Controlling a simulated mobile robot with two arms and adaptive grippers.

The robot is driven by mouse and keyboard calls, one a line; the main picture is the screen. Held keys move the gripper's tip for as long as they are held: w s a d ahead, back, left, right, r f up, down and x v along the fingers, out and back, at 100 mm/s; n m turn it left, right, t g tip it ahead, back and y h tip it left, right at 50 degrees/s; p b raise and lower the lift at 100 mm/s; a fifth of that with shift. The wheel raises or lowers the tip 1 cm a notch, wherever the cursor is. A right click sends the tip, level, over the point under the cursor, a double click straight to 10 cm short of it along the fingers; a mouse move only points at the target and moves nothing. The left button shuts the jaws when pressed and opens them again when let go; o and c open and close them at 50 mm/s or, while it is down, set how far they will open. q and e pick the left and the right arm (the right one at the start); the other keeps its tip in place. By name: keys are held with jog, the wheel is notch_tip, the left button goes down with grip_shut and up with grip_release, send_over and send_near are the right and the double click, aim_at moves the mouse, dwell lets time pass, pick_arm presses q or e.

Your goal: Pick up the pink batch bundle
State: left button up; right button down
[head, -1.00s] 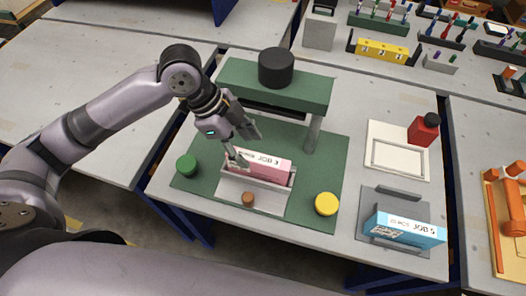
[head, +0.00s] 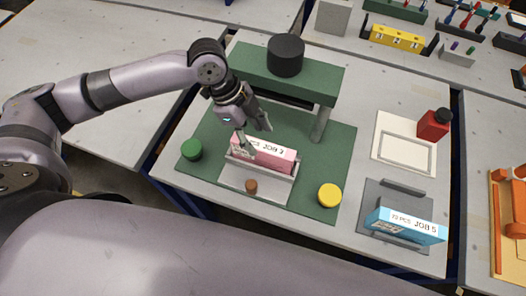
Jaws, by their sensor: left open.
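The pink batch bundle (head: 277,158) stands on edge in a light grey tray (head: 261,178) on the green mat of the press. Its white top label shows "JOB" and a digit I cannot read surely. My left gripper (head: 254,138) is open and points down at the bundle's left end. One finger overlaps that end in the picture; I cannot tell whether it touches. The other finger shows behind it. My right gripper is not in view.
The green press bridge (head: 290,75) with a black knob (head: 286,54) stands just behind. A green button (head: 191,149) and a yellow button (head: 329,195) flank the tray.

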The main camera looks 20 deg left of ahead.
aim_at(259, 144)
pick_arm(q)
jog(key=shift+p+x, duration=0.65)
jog(key=shift+x, duration=2.45)
jog(key=shift+s+a, duration=0.2)
grip_shut()
